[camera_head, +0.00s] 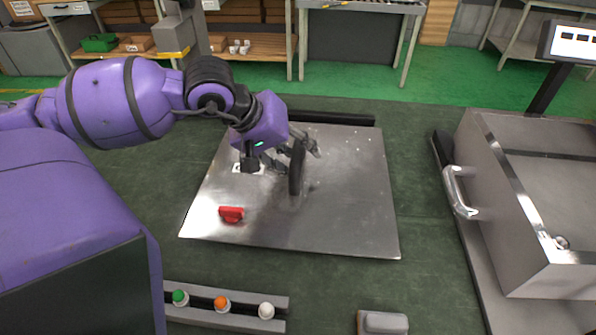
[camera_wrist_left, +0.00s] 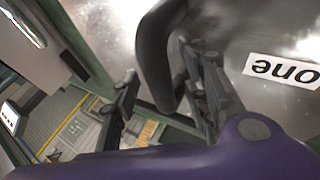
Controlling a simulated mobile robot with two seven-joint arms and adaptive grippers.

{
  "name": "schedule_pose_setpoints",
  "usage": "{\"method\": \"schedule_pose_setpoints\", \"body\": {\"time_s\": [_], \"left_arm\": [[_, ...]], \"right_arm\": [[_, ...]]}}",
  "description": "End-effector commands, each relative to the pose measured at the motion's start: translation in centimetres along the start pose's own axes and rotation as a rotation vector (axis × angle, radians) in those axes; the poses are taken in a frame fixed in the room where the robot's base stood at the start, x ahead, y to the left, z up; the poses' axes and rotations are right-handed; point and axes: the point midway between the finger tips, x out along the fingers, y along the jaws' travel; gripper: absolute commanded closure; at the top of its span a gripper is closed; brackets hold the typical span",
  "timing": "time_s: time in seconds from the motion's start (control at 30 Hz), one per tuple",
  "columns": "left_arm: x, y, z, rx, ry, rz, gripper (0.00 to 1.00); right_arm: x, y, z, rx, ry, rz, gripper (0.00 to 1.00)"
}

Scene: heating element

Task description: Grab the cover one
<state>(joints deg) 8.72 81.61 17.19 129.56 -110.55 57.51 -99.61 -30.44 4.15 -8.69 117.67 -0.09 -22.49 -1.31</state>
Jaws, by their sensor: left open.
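A flat metal plate (camera_head: 340,220) lies on the dark green surface. A white label reading "one" (camera_wrist_left: 283,72) is on it; the label is partly hidden in the head view. A dark, curved upright piece (camera_head: 296,168) that looks like a handle stands on the plate, and it shows close up in the left wrist view (camera_wrist_left: 156,55). My left gripper (camera_head: 289,158) is open at this piece. In the left wrist view its two fingers (camera_wrist_left: 163,97) are on either side of the dark piece, with a gap on the left side. I cannot tell whether the right finger touches it.
A red piece (camera_head: 231,214) sits at the plate's front left. A strip with green, orange and white buttons (camera_head: 221,304) lies in front. A metal box with a handle (camera_head: 540,230) stands at the right. A dark bar (camera_head: 335,119) runs along the plate's back edge.

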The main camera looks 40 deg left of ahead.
Motion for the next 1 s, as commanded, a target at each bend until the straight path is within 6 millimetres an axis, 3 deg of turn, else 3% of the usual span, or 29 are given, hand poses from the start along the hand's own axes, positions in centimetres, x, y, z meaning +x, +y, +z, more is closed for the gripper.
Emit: {"method": "schedule_pose_setpoints", "body": {"time_s": [0.17, 0.47, 1.0], "left_arm": [[-0.1, 0.0, 0.0, 0.0, 0.001, 0.0, 0.61], [-0.1, 0.0, 0.0, 0.0, 0.001, 0.0, 1.0], [-0.2, 0.3, -0.2, 0.001, 0.005, 0.005, 1.0]], "right_arm": [[0.1, -0.1, -0.8, -0.001, 0.014, -0.002, 0.6], [0.0, -0.1, -0.3, 0.0, 0.005, -0.001, 0.6], [-0.1, 0.0, 0.5, 0.002, -0.01, 0.001, 0.6]]}}
